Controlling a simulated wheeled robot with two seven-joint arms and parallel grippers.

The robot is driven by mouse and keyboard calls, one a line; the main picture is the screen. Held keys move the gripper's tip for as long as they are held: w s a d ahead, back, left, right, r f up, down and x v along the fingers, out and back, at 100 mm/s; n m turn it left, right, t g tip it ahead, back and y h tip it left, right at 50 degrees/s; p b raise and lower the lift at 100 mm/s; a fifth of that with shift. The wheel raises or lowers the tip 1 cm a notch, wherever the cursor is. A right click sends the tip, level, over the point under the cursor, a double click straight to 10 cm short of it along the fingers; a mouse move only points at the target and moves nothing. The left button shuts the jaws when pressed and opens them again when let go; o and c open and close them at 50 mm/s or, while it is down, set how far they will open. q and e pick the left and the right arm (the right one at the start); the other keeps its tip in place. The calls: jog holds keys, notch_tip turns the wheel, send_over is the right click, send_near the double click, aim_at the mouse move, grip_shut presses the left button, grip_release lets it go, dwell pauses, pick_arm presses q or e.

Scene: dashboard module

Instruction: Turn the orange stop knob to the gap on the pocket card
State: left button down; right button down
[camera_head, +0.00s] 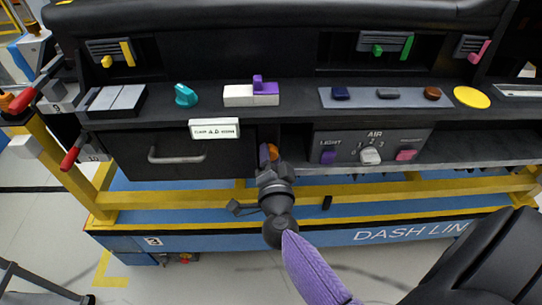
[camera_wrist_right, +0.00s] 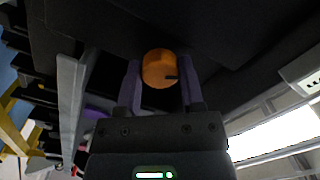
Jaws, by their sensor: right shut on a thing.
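The orange stop knob (camera_wrist_right: 160,64) is a round knob with a short dark mark at its lower right in the right wrist view. It sits between the two purple fingers of my right gripper (camera_wrist_right: 160,72), which is shut on it. In the head view my right gripper (camera_head: 269,159) reaches up to the dashboard's underside, and only a bit of the orange knob shows beside a finger. A white card (camera_head: 214,129) with dark lettering sits on the dashboard edge, up and left of the gripper. Its print is too small to read for a gap. My left gripper is not in view.
A drawer with a grey handle (camera_head: 178,158) is left of the gripper. The AIR panel (camera_head: 372,146) with a white knob is to the right. A teal knob (camera_head: 185,96) and several switches line the shelf above. A yellow rail (camera_head: 400,189) runs below.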

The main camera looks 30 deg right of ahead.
jog(key=m, duration=0.7)
jog(key=shift+m+h, duration=0.3)
jog(key=shift+m+b, duration=0.3)
jog(key=shift+m, duration=0.2)
jog(key=shift+c, duration=2.4)
grip_release()
jog(key=v, duration=1)
jog(key=shift+f, duration=0.15)
